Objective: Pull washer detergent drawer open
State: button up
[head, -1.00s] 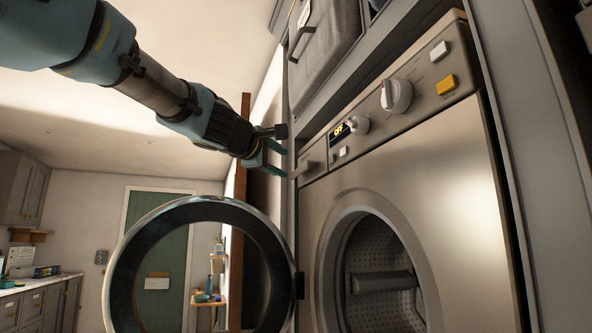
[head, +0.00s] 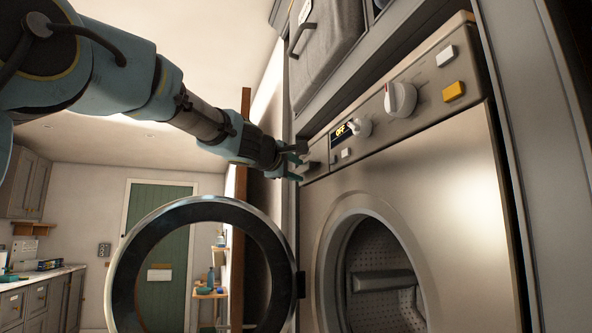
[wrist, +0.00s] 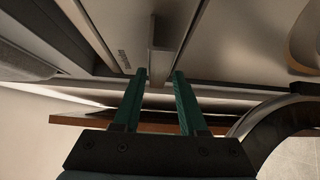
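The washer (head: 440,190) stands at the right, its brushed metal front facing left. Its detergent drawer (head: 317,152) is at the left end of the control panel and looks flush and shut. My gripper (head: 302,163) is at the drawer front, partly hiding it. In the wrist view my gripper (wrist: 160,76) shows two teal fingers apart, with the drawer handle (wrist: 159,58), a narrow upright bar, between or just beyond the fingertips. Small gaps show on both sides of the handle. I cannot tell whether a finger touches it.
The round washer door (head: 130,255) hangs wide open below my arm. The knob (head: 400,98) and yellow button (head: 454,91) are on the panel. A grey bin (head: 325,50) sits on the shelf above. Open room lies left, towards a green door (head: 172,240).

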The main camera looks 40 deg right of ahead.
jog(key=c, duration=0.6)
jog(key=shift+f, duration=0.1)
jog(key=shift+f, duration=0.2)
dwell(0.6)
